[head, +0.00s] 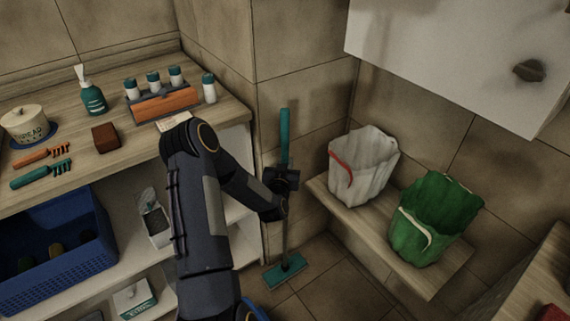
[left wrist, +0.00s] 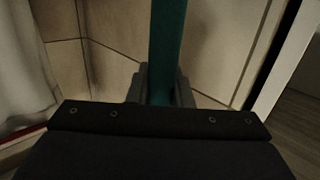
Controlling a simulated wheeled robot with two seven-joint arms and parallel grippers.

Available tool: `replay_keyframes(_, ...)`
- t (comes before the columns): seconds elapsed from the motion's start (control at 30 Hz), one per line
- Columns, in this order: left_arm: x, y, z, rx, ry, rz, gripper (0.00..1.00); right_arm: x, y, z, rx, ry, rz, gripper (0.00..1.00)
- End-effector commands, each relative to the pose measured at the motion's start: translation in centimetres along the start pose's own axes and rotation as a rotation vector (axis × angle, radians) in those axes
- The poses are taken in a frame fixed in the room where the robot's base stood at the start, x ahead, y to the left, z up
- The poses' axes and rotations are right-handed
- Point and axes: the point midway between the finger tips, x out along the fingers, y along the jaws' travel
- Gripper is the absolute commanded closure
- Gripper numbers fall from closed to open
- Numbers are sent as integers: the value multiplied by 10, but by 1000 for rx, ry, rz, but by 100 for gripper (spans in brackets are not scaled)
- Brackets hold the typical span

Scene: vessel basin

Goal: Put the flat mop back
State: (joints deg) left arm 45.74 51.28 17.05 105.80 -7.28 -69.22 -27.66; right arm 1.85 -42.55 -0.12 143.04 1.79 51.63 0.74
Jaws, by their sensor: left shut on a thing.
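The flat mop (head: 284,140) stands nearly upright in the corner between the shelf unit and the low bench. Its handle is teal at the top, and its flat teal head (head: 284,271) is down at the tiled floor. My left gripper (head: 284,180) is shut on the mop handle about midway up. In the left wrist view the teal handle (left wrist: 166,50) passes between the two fingers (left wrist: 160,88). Whether the mop head bears on the floor or hovers just above it I cannot tell. My right gripper is not in view.
A low bench (head: 415,278) at the right holds a white bag-lined bin (head: 363,165) and a green one (head: 433,220). The wooden shelf unit (head: 125,148) at the left carries bottles and hand tools. A white cabinet (head: 450,55) hangs above the bench.

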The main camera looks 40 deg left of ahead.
Motion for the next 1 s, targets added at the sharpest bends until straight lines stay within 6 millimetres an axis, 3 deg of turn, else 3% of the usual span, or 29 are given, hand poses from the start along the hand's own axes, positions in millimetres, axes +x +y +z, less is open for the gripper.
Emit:
replay_keyframes(0.47,4,-2,4,0,9,-1,100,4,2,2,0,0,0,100)
replay_keyframes(0.5,3,-2,5,0,4,-2,76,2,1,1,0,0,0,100)
replay_keyframes(0.63,3,-2,5,0,3,-2,59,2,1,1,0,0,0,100)
replay_keyframes(1.0,2,-2,0,-1,3,-2,59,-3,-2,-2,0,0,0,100)
